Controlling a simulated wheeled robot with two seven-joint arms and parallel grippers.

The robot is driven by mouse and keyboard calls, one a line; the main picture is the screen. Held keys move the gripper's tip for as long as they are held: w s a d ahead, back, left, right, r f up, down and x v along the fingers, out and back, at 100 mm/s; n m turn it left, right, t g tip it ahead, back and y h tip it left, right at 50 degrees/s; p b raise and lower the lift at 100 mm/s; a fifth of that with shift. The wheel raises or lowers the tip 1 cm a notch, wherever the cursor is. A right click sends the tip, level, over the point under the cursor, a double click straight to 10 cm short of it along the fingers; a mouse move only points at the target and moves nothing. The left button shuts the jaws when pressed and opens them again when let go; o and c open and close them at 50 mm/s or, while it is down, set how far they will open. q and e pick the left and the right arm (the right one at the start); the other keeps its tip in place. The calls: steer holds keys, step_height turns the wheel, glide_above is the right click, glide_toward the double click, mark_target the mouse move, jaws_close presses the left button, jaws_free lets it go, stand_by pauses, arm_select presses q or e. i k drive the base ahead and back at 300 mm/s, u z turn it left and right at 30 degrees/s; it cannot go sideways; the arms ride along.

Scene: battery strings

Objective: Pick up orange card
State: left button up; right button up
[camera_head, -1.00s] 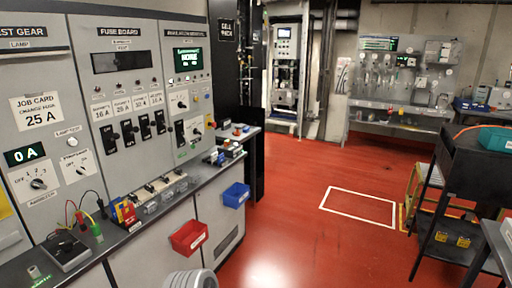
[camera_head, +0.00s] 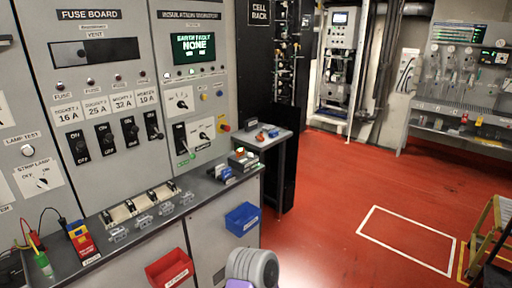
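I cannot make out an orange card for certain in the head view. A small red, yellow and blue item (camera_head: 82,241) stands on the bench ledge at the left; whether it is a card or a tester is too small to tell. A rounded grey part of my own arm shows at the bottom centre. Neither gripper's fingers are in view.
The grey bench ledge (camera_head: 112,259) runs below the fuse board (camera_head: 98,15). A red bin (camera_head: 170,270) and a blue bin (camera_head: 242,219) hang on its front. A small side table (camera_head: 265,146) stands beyond. Open red floor (camera_head: 330,185) lies to the right.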

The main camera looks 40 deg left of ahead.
mark_target(241, 151)
steer(key=u, duration=0.5)
steer(key=i, duration=1.65)
steer(key=u, duration=1)
